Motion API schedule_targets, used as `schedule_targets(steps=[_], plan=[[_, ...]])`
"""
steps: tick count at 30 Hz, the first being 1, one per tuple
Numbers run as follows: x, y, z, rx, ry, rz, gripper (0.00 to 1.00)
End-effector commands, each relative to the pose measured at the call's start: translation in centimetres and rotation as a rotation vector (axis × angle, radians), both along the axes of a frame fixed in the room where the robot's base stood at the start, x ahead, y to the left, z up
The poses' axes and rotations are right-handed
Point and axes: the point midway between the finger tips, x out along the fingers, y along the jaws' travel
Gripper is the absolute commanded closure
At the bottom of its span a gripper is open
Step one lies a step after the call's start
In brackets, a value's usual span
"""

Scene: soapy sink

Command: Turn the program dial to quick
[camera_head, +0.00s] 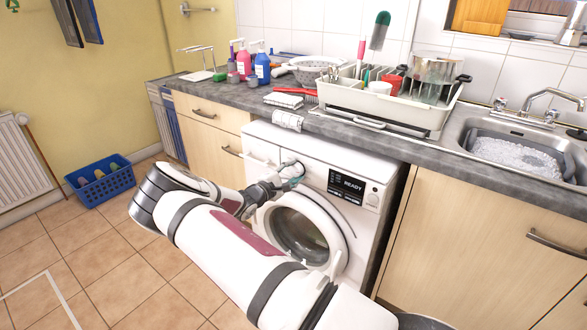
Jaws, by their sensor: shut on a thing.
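The white washing machine (362,230) stands under the grey worktop, its round door (297,236) closed as far as I can see. Its dark display (346,187) reads READY. My gripper (293,172) is at the machine's front panel, left of the display, with my arm reaching in from the bottom right and bending at the left. It is shut on the program dial (298,166), which is mostly hidden by the fingers. The dial's pointer and program labels cannot be made out.
A dish rack (375,118) with dishes and bottles (262,66) stand on the worktop above. A sink (510,150) of suds is at the right. A blue basket (103,188) sits on the floor at the left.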

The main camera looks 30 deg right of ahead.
Motion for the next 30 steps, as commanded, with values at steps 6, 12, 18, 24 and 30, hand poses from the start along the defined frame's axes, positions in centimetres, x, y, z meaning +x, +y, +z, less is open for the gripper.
schedule_targets(steps=[6,12,18,24,30], plan=[[-0.23,0.02,0.24,0.071,-0.190,0.001,0.85],[-0.32,-0.02,0.24,0.135,-0.368,0.001,0.85],[-0.37,-0.07,0.18,0.197,-0.541,0.000,0.85],[-0.38,-0.07,0.01,0.250,-0.684,-0.001,0.85],[-0.34,-0.08,-0.05,0.287,-0.786,-0.001,0.85]])
